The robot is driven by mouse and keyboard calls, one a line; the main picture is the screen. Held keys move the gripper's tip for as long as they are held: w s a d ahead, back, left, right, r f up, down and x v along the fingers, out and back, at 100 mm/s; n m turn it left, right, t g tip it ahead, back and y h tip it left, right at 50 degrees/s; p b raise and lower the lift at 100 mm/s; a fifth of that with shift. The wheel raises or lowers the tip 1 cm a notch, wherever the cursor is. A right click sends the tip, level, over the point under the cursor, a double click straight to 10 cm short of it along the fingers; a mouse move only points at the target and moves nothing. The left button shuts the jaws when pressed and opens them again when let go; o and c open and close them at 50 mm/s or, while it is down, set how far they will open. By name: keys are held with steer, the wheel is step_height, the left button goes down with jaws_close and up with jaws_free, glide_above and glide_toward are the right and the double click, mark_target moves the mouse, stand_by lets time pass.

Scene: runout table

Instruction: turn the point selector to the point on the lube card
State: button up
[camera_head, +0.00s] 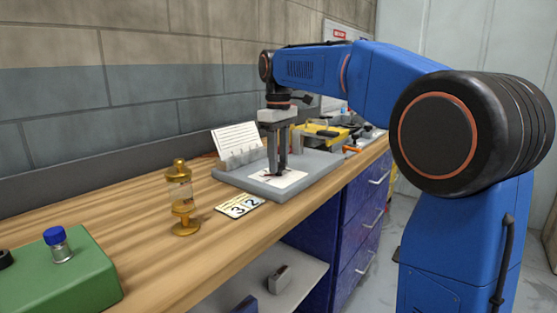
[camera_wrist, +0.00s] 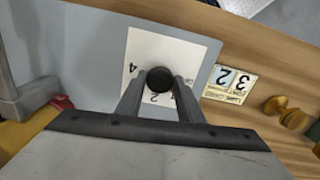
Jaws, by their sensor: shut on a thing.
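The point selector is a round black knob (camera_wrist: 159,79) on a white numbered plate (camera_wrist: 185,58) in the wrist view. A 4 and a 2 show on the plate; other marks are partly covered by my fingers. The plate also shows in the head view (camera_head: 291,180) on a grey base. My gripper (camera_head: 278,173) points down over it, its fingers shut on the knob from both sides. I cannot tell where the knob's pointer faces. The lube card (camera_head: 240,206) lies beside the base, with a large 3 and 2; its small print is too small to read for certain.
A brass and glass oiler (camera_head: 182,200) stands left of the lube card. A green block (camera_head: 65,270) holds a blue-capped vial (camera_head: 59,243). A white lettered sheet (camera_head: 236,138) stands behind the base. A yellow item (camera_head: 322,134) lies beyond it. The wooden bench between oiler and block is clear.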

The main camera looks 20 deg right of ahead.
mark_target(279, 164)
steer(key=m, duration=0.4)
steer(key=shift+m, duration=0.3)
steer(key=m, duration=0.4)
steer(key=shift+m, duration=0.3)
steer(key=m, duration=0.9)
steer(key=shift+m, duration=0.4)
steer(key=shift+r, duration=0.1)
steer(key=o, duration=1.1)
steer(key=shift+c, duration=0.2)
step_height(279, 164, up, 17)
